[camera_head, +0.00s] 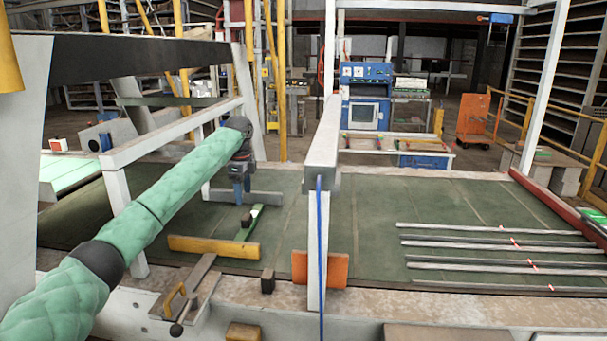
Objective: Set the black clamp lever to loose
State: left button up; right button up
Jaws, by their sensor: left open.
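My left gripper (240,198) is at the end of the green-sleeved arm and points down over the green worktable (375,205). It is open, and I see nothing between its fingers. Just below it in the picture is a narrow green piece (250,226) with a small black part (247,219) on it, perhaps the black clamp lever. It is too small to tell its setting or whether the gripper touches it. A black knob (177,330) also shows at the front edge, beside a yellow handle (174,299). My right gripper is not in view.
A yellow bar (213,247) lies in front of the green piece. A pale post (317,245) with a blue cable and an orange plate (335,270) stands to the right.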

aim_at(176, 331)
jog(key=k+l, duration=0.2)
jog(key=k, duration=0.25)
jog(key=k+l, duration=0.2)
jog(key=k, duration=0.25)
jog(key=k+l, duration=0.15)
jog(key=k, duration=0.3)
